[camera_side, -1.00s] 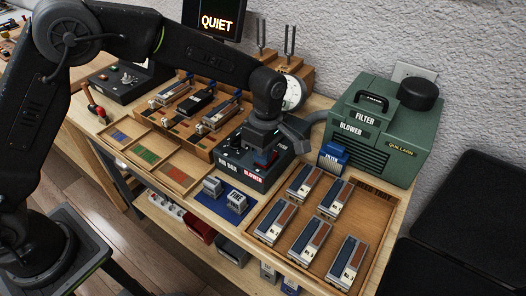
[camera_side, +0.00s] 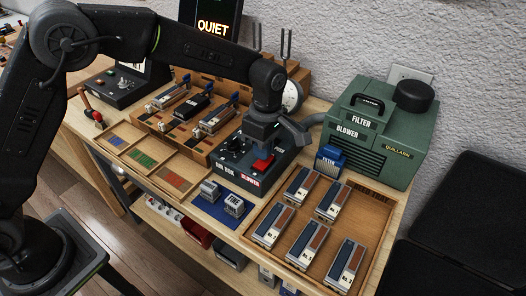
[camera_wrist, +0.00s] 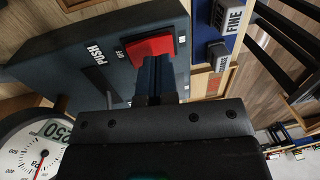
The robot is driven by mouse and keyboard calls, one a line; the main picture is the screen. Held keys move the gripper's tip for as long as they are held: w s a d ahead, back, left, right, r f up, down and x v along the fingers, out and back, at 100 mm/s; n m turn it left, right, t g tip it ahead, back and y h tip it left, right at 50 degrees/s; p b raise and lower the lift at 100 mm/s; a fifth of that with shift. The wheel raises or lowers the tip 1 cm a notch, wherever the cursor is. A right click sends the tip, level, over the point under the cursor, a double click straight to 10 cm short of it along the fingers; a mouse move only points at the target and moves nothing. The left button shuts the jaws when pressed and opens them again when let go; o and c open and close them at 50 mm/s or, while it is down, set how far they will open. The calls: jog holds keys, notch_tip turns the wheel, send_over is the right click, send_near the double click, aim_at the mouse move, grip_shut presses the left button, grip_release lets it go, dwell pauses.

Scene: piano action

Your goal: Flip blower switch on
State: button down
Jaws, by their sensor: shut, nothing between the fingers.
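The red blower switch (camera_side: 263,163) sits on top of the dark air box (camera_side: 280,172), above its BLOWER label. It looks bright red in the side view, and it also shows in the wrist view (camera_wrist: 150,48). My gripper (camera_side: 264,146) points down just above and behind the switch. In the wrist view its closed fingers (camera_wrist: 153,74) overlap the switch's near edge. I cannot tell whether they touch it. The fingers are shut with nothing between them.
The green filter blower (camera_side: 370,140) stands at the right, with a hose to the box. A round gauge (camera_wrist: 32,148) is near the box. A wooden tray (camera_side: 372,200) of several key pieces lies in front. Labelled blocks (camera_side: 232,204) sit on a blue mat.

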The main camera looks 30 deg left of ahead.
aim_at(259, 166)
notch_tip(259, 166, up, 13)
jog(key=s, duration=0.1)
jog(key=shift+s+f, duration=0.2)
jog(key=shift+s, duration=0.1)
jog(key=s+a+r+m+t, duration=0.4)
jog(key=s+a+r+m, duration=0.3)
jog(key=s+a+m, duration=0.3)
jog(key=s+a+f+m+t, duration=0.1)
jog(key=s+a+f+m, duration=0.1)
jog(key=s, duration=0.4)
jog(key=s+a+f+m+t, duration=0.2)
jog(key=s+a+m, duration=0.2)
jog(key=s+m, duration=0.2)
jog(key=shift+s+a, duration=0.2)
jog(key=shift+s, duration=0.3)
